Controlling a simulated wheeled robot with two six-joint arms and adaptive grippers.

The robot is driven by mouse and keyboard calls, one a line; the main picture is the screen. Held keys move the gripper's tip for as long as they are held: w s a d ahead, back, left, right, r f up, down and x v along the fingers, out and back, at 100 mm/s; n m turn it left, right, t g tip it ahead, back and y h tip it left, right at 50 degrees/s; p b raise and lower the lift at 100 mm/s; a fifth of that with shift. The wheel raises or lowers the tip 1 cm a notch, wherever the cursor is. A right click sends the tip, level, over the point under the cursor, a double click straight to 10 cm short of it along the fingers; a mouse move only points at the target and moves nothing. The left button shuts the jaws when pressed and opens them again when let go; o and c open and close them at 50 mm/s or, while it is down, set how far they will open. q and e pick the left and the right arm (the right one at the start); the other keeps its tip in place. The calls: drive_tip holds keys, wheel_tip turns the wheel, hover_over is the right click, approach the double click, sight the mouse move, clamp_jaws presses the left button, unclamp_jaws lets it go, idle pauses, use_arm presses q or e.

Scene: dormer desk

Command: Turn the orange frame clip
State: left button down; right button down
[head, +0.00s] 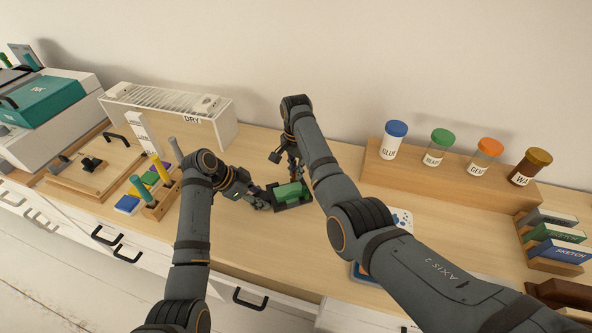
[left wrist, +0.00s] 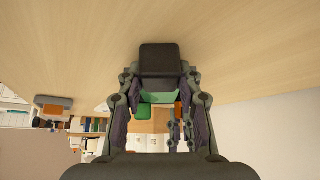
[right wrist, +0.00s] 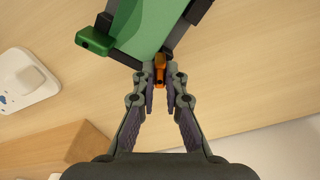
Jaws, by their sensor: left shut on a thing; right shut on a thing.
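A dark frame (head: 293,205) with a green panel (head: 288,190) sits on the desk between my two grippers. My left gripper (head: 266,205) is shut on the dark frame from its left side; in the left wrist view the dark frame (left wrist: 162,62) lies between the fingers. The orange frame clip (right wrist: 160,67) is small and stands at the frame's edge in the right wrist view. My right gripper (right wrist: 160,82) is shut on the clip, with fingertips on either side of it. A green block (right wrist: 95,40) juts from the frame's other edge. The clip is hard to make out in the head view.
A wooden rack with several jars (head: 439,147) stands at the back right. A wooden holder with upright sticks (head: 158,203) is left of my left arm. A white drying rack (head: 170,112) is at the back left. A blue-edged white item (head: 366,272) lies partly under my right arm.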

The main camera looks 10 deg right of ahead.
drive_tip(key=n, duration=0.6)
drive_tip(key=shift+n, duration=0.3)
drive_tip(key=n, duration=0.5)
drive_tip(key=shift+d, duration=0.15)
drive_tip(key=shift+n, duration=0.3)
drive_tip(key=c, duration=1.4)
unclamp_jaws()
wheel_tip(320, 180, up, 12)
